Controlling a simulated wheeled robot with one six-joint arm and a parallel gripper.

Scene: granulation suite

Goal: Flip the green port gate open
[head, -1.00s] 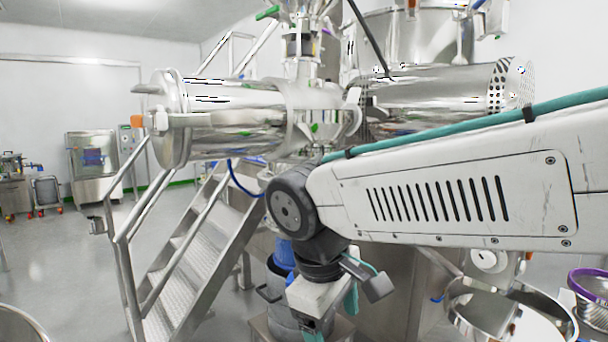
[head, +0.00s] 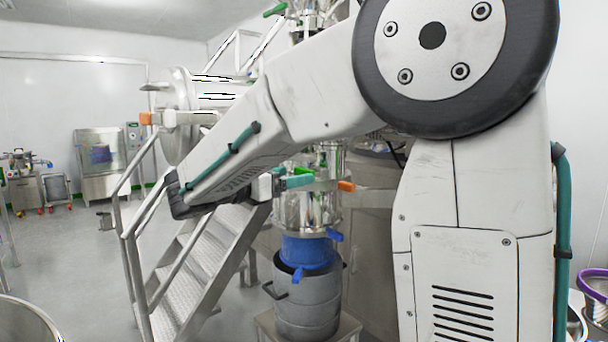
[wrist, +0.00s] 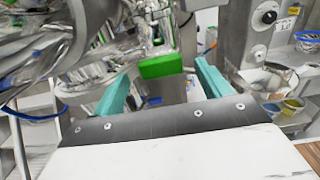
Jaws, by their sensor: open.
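The green gate handle (wrist: 160,66) is a bright green block on a metal fitting. In the wrist view it lies between the tips of my gripper's teal fingers (wrist: 161,74). The fingers are spread wide with a gap on each side of the green block. I cannot tell whether the tips reach past it. In the head view my gripper (head: 297,182) is beside the steel vessel under the machine, with a small green part (head: 303,170) right at it. My arm hides part of the machine there.
An orange handle (head: 346,186) sticks out just right of my gripper. Below are a blue collar (head: 307,252) and a grey drum (head: 306,306). Metal stairs (head: 190,270) with railings stand to the left. Another green handle (head: 275,9) is high up. Open floor lies at far left.

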